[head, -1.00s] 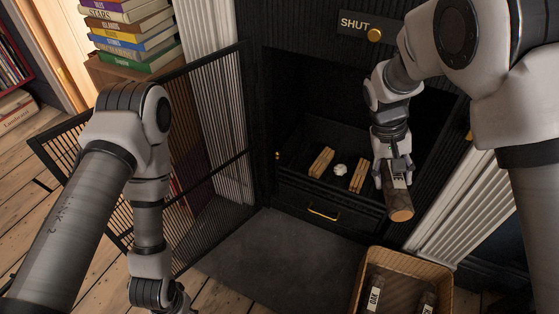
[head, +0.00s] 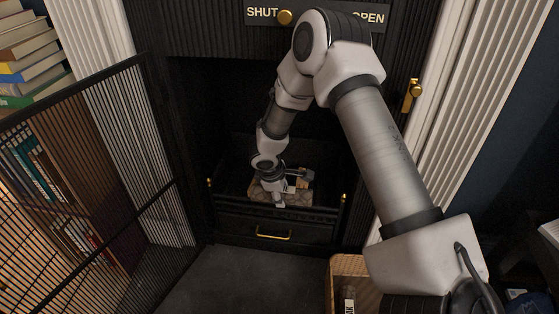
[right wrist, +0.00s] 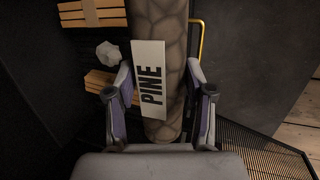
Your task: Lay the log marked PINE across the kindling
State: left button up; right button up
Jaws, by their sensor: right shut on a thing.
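The log marked PINE (right wrist: 165,75) is a grey-brown, bark-textured log with a white label, also visible low in the fireplace in the head view (head: 298,198). My right gripper (right wrist: 160,95) is shut on it, one finger on each side; it shows in the head view (head: 284,193). The log lies sideways in the head view. In the right wrist view, the kindling is two pale wood bundles, one at the top (right wrist: 92,13) and one lower (right wrist: 108,86), running crosswise to the log and partly hidden by it. I cannot tell whether the log touches them. My left gripper is not in view.
Crumpled white paper (right wrist: 108,53) lies between the bundles. The black grate front (head: 318,214) has a brass handle. A wicker basket (head: 338,275) holds another log. The mesh screen (head: 100,170) stands open at left. A brass knob (head: 285,17) sits beside SHUT.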

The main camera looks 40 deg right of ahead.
jog(key=w+d+b, duration=0.2)
jog(key=w+d, duration=0.1)
jog(key=w+d+f+b, duration=0.1)
jog(key=w+d+b, duration=0.1)
jog(key=w+d, duration=0.1)
jog(key=w+d+b, duration=0.1)
jog(key=w+d, duration=0.2)
jog(key=w, duration=0.1)
jog(key=shift+w+d+f+b, duration=0.1)
jog(key=shift+w+f+b, duration=0.15)
jog(key=shift+f+b, duration=0.15)
notch_tip(320, 180, down, 3)
jog(key=b, duration=0.3)
jog(key=shift+f, duration=0.2)
jog(key=shift+r, duration=0.15)
grip_shut()
jog(key=shift+r, duration=0.1)
jog(key=o, duration=1.4)
grip_release()
